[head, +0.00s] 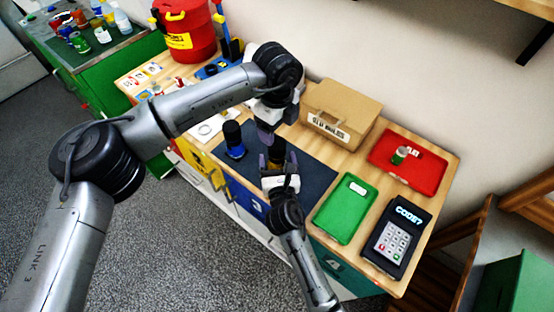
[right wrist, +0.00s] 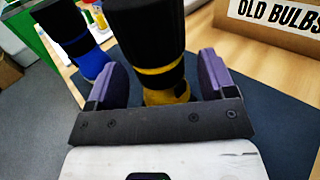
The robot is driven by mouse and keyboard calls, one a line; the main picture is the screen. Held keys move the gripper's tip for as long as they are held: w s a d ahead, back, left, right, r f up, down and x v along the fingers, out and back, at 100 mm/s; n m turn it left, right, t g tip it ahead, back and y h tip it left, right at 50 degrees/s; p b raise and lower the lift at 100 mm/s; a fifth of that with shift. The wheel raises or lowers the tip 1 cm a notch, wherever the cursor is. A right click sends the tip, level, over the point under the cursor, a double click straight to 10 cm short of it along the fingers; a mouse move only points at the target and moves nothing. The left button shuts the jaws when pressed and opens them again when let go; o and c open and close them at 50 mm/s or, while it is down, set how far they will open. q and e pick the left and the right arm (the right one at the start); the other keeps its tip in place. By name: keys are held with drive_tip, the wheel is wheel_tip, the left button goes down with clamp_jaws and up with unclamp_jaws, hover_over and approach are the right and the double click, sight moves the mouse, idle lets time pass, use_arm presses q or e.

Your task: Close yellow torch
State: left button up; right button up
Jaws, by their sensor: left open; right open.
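The yellow torch (right wrist: 167,93) stands upright on the dark mat (head: 313,179), with a yellow base, a yellow band and a large black upper part whose top is cut off in the right wrist view. My right gripper (head: 279,168) is open, with its purple fingers on both sides of the torch's lower part; contact cannot be told. My left gripper (head: 273,128) is open, just above and behind the torch in the head view. The torch is partly hidden there by the grippers.
A blue torch (head: 233,140) stands left of the yellow one. An old-bulbs box (head: 340,112) is behind. A green tray (head: 345,209), a code keypad (head: 397,236) and a red tray (head: 425,171) holding a small jar (head: 399,155) are to the right.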

sight(277, 142)
drive_tip(key=shift+w, duration=0.15)
clamp_jaws()
use_arm(q)
drive_tip(key=shift+m, duration=2.3)
drive_tip(key=shift+f, duration=0.1)
drive_tip(key=shift+f, duration=3.95)
drive_tip(key=shift+c, duration=0.3)
